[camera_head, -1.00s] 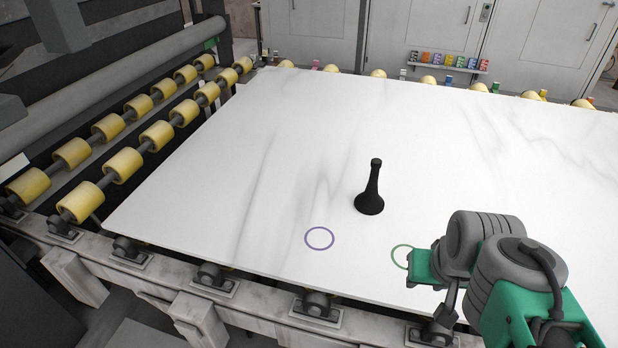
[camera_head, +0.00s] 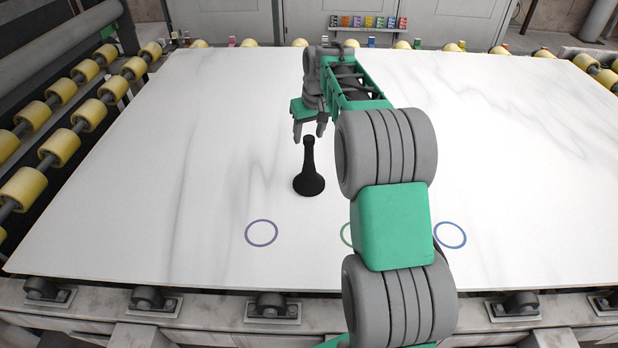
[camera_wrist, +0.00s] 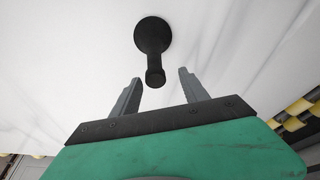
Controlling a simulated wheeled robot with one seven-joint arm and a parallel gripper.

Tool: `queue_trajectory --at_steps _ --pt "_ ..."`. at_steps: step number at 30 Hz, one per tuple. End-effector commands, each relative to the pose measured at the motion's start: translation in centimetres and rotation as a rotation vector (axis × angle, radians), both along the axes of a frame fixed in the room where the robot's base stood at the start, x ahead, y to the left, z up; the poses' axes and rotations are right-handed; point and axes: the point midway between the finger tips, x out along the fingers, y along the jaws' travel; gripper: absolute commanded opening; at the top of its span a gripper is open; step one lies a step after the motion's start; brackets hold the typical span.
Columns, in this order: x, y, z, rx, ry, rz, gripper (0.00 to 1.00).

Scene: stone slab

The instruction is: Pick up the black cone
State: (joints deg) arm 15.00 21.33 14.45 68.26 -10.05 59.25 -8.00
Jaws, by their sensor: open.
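The black cone (camera_head: 309,182) stands upright on the white stone slab (camera_head: 200,160), with a wide round base and a narrow neck. My gripper (camera_head: 309,136) is open, with its fingers pointing down near the cone's top in the head view. In the wrist view the cone (camera_wrist: 153,38) shows beyond the fingers, its narrow top towards the gap between the two grey fingertips of my gripper (camera_wrist: 160,76). The fingers do not appear to touch it.
A purple ring (camera_head: 261,233), a partly hidden green ring (camera_head: 346,235) and a blue ring (camera_head: 450,235) mark the slab's near side. Yellow rollers (camera_head: 60,148) line the left. Small coloured items (camera_head: 368,22) sit on a shelf at the back. The slab around the cone is otherwise clear.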

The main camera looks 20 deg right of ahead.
Motion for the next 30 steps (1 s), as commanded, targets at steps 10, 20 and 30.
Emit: queue_trajectory --at_steps 10,20,30 --pt "2.2 -1.4 -4.1 0.000 0.002 0.001 0.52" --pt "3.1 -1.2 -8.8 -0.002 -0.001 -0.002 0.52" --pt "3.1 -1.1 -8.9 -0.002 -0.002 -0.001 0.40"
